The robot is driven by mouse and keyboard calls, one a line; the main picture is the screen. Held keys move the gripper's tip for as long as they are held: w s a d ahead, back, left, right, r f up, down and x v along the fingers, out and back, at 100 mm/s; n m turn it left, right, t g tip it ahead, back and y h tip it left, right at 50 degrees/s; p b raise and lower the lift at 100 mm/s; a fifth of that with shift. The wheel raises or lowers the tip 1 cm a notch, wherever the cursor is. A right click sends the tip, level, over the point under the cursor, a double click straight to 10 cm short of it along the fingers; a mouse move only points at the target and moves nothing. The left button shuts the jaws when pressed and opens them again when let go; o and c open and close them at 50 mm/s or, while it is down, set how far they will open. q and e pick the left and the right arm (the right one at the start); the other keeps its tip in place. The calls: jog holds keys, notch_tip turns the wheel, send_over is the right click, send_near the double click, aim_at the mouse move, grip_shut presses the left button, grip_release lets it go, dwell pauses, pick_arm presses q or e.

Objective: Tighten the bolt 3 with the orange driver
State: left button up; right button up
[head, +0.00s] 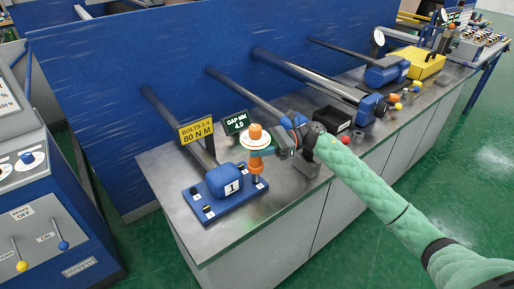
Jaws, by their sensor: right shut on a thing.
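The orange driver (256,162) stands upright over the right side of a blue base plate (224,205). It has an orange cap and a pale round dial near its top. My right gripper (283,147) is shut on the driver from the right. The driver's lower tip is at the plate's right edge area, at or just above a bolt; I cannot tell if it touches. The number of the bolt under the driver is not legible. My left gripper is not in view.
A yellow sign (197,132) reads "BOLTS 1-4 80 N M"; a green sign (236,123) reads "GAP MM 4.0". A black bin (332,118), coloured knobs and a yellow case (419,62) lie farther right on the metal bench (215,243). A blue wall stands behind.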

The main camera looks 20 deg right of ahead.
jog(key=shift+r+b, duration=0.45)
jog(key=shift+r, duration=0.1)
jog(key=shift+b, duration=0.7)
dwell(0.8)
jog(key=shift+f+b, duration=0.7)
jog(key=shift+b, duration=0.15)
dwell(1.6)
jog(key=shift+s+a+f+b, duration=0.1)
jog(key=shift+s+f+b, duration=0.1)
jog(key=shift+b, duration=0.5)
dwell(2.5)
